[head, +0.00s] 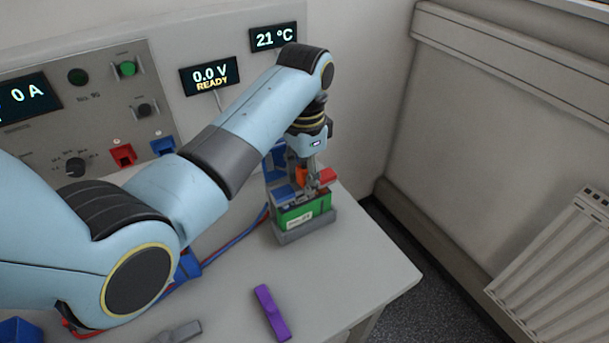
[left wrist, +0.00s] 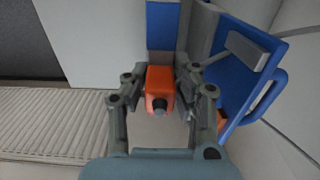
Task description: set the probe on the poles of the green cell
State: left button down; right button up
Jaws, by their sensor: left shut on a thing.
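The green cell (head: 305,214) stands in a grey holder (head: 306,232) near the table's right end. A blue block (head: 284,191) and a red block (head: 327,177) show at its top; I cannot tell whether they belong to the cell or the probe. My left gripper (head: 305,174) points down over the cell and is shut on the orange probe (head: 301,175). The left wrist view shows the orange body (left wrist: 160,84) between the fingers. Contact between the probe and the poles is hidden. My right gripper is not in view.
A blue rack (left wrist: 243,75) stands close beside the gripper. A purple piece (head: 271,312) lies on the table (head: 345,275). The meter (head: 210,77) reads 0.0 V READY. A panel (head: 100,110) with red and blue sockets is at the back left.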

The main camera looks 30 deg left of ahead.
pick_arm(q)
jog(key=shift+f, duration=0.7)
dwell(0.5)
jog(key=shift+r, duration=0.15)
dwell(0.3)
jog(key=shift+r, duration=3.4)
